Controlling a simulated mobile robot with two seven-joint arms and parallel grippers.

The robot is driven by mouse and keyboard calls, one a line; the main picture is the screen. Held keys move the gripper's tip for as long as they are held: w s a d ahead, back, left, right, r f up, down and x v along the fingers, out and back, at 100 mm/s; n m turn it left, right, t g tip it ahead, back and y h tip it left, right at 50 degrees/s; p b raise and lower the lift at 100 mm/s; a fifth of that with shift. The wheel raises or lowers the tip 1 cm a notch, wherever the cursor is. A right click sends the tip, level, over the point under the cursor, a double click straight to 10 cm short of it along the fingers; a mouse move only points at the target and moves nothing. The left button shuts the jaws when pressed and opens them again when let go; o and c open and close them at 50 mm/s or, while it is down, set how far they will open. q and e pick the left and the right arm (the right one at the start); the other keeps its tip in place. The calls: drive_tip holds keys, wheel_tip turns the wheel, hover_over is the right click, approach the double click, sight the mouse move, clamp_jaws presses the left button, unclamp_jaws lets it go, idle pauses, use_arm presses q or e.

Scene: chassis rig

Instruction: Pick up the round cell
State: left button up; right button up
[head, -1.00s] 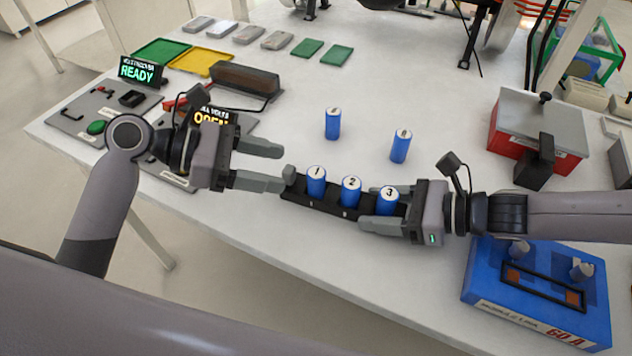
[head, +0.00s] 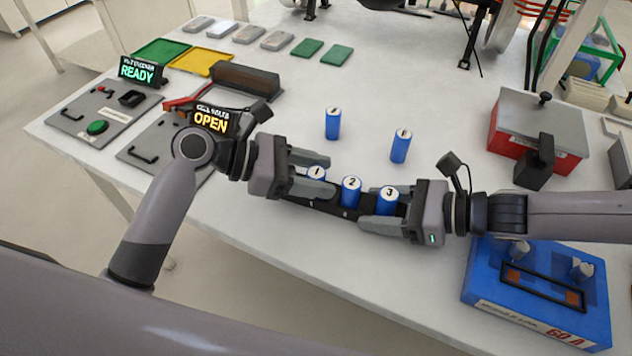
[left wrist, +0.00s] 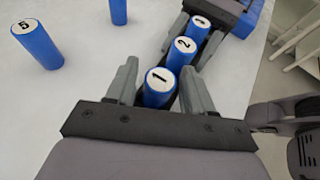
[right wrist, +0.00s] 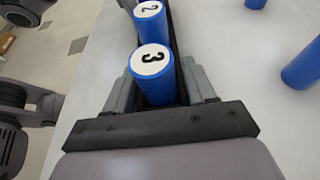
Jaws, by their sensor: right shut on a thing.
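Blue round cells numbered 1 (head: 317,175), 2 (head: 350,192) and 3 (head: 387,201) stand upright in a black cell tray (head: 322,207). Two more blue cells stand loose behind it, one at the left (head: 333,124) and one at the right (head: 400,147). My left gripper (head: 331,176) has its fingers on either side of cell 1. In the left wrist view, cell 1 (left wrist: 160,90) stands between the open fingers, with small gaps. My right gripper (head: 372,210) is shut on the tray's right end, around cell 3; in the right wrist view the tray wall (right wrist: 183,75) shows between cell 3 and a finger.
A blue box (head: 535,290) marked 60 A is at the front right, and a red box (head: 537,135) with a grey top behind it. Panels with READY (head: 138,70) and OPEN (head: 210,122) displays stand at the left. The table's middle is largely clear.

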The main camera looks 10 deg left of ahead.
sight(315, 172)
use_arm(q)
drive_tip(key=c, duration=0.7)
drive_tip(key=shift+c, duration=0.3)
drive_tip(key=shift+r, duration=0.1)
wheel_tip(315, 172, up, 10)
drive_tip(key=shift+f, duration=0.1)
use_arm(e)
drive_tip(key=o, duration=1.2)
